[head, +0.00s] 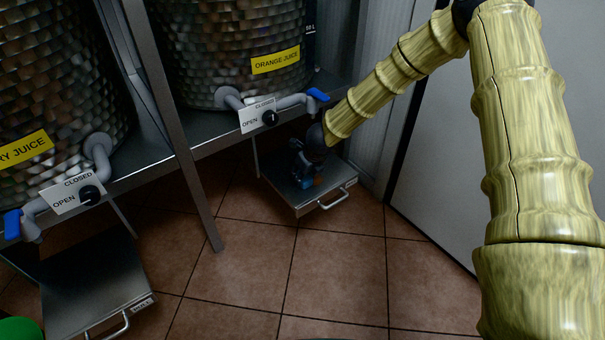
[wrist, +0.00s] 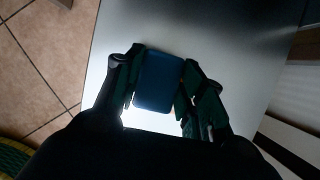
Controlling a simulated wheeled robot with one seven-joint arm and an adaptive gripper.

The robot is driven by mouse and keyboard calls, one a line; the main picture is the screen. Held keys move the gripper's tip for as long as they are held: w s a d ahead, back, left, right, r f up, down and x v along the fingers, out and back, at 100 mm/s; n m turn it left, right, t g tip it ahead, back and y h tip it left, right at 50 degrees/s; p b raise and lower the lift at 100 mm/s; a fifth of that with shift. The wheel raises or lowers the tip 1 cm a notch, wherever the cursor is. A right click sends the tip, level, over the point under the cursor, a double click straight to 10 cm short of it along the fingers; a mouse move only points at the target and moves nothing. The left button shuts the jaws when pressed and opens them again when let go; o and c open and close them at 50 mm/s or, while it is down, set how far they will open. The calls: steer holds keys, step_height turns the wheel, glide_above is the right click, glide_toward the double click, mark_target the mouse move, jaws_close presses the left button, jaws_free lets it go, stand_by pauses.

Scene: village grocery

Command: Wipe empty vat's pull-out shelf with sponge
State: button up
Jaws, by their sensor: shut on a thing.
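My gripper (head: 304,172) is low over the pull-out shelf (head: 333,191) under the vat labelled ORANGE JUICE (head: 232,40). It is shut on a blue sponge (head: 318,181). In the wrist view the sponge (wrist: 159,81) sits between the two fingers of my gripper (wrist: 160,80), over the grey metal shelf (wrist: 195,22). I cannot tell whether the sponge touches the shelf. A second pull-out shelf (head: 95,285) is at the lower left, under another vat (head: 60,75) whose label ends in "RY JUICE". The inside of either vat is not visible.
A metal stand leg (head: 185,160) rises between the two shelves. Taps with blue handles (head: 317,95) stick out above them. A grey wall or panel (head: 435,175) is close on the right. Tiled floor (head: 330,265) is clear in front. A green object (head: 20,330) shows at the lower left.

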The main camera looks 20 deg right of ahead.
mark_target(326, 170)
steer(key=shift+w+d+r+p, duration=0.1)
steer(key=shift+w+d+p, duration=0.1)
steer(key=shift+d+p, duration=0.35)
steer(key=shift+w+d+p, duration=0.15)
steer(key=shift+d+p, duration=0.3)
steer(key=shift+p, duration=0.15)
steer(key=shift+w+d+f+p, duration=0.2)
steer(key=shift+d+p, duration=0.25)
steer(key=shift+d, duration=0.05)
steer(key=d+p, duration=0.1)
steer(key=p, duration=0.1)
steer(key=d+p, duration=0.1)
steer(key=p, duration=0.1)
steer(key=shift+w+d+r, duration=0.15)
steer(key=shift+w+d, duration=0.2)
steer(key=shift+w, duration=0.05)
steer(key=shift+w+d+p, duration=0.15)
steer(key=shift+d+p, duration=0.25)
steer(key=shift+p, duration=0.15)
steer(key=shift+w+d+p, duration=0.1)
steer(key=shift+d+p, duration=0.05)
steer(key=shift+p, duration=0.3)
steer(key=d+p, duration=0.1)
steer(key=p, duration=0.1)
steer(key=w+d+p, duration=0.1)
steer(key=p, duration=0.2)
steer(key=shift+d+r, duration=0.1)
steer(key=shift+d, duration=0.15)
steer(key=shift+d+p, duration=0.2)
steer(key=shift+p, duration=0.1)
